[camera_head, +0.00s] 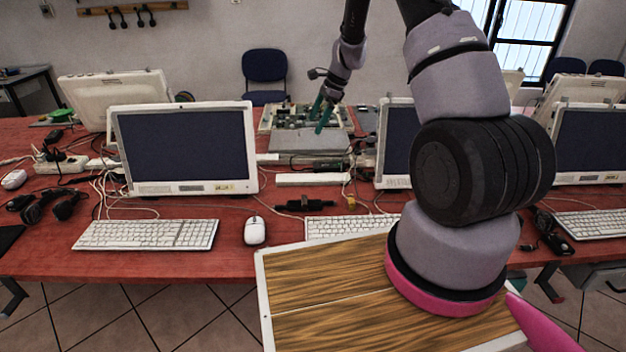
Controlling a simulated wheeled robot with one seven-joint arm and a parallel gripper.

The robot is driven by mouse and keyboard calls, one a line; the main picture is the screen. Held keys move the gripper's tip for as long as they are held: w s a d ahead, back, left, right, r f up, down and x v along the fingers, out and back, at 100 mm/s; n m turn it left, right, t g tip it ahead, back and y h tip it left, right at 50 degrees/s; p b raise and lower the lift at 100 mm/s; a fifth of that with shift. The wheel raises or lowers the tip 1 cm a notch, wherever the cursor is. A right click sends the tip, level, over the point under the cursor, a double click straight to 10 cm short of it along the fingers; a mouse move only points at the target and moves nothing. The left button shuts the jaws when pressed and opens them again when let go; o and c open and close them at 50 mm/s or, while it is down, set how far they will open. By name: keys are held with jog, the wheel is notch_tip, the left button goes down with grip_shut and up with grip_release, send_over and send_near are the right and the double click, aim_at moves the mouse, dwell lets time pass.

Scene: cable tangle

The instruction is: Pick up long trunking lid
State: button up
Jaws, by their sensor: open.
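My gripper (321,118), with green fingers, is at the back middle of the red table. It appears over or just in front of a grey flat-topped unit with green boards behind it. Its fingers are open, and no held object shows between them. A long white bar (309,180), which may be the long trunking lid, lies flat on the table nearer the camera, between the two front monitors. A shorter white strip (267,158) lies behind it at left. I cannot tell for certain which piece is the lid.
A white monitor (186,148) stands left of the bar, another (397,140) right of it. The grey unit (309,142) is behind. Cables and a black adapter (305,204) lie in front. A keyboard (147,235) and mouse (255,231) are near the front edge.

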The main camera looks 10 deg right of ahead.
notch_tip(320, 180, down, 12)
jog(key=w+f+m+g, duration=0.1)
jog(key=m, duration=0.1)
send_near(304, 177)
jog(key=x, duration=0.3)
jog(key=shift+s+d, duration=0.15)
jog(key=shift+s, duration=0.15)
jog(key=shift+x, duration=2.75)
jog(key=shift+w+r, duration=0.1)
jog(key=shift+w, duration=0.05)
jog(key=c, duration=1.2)
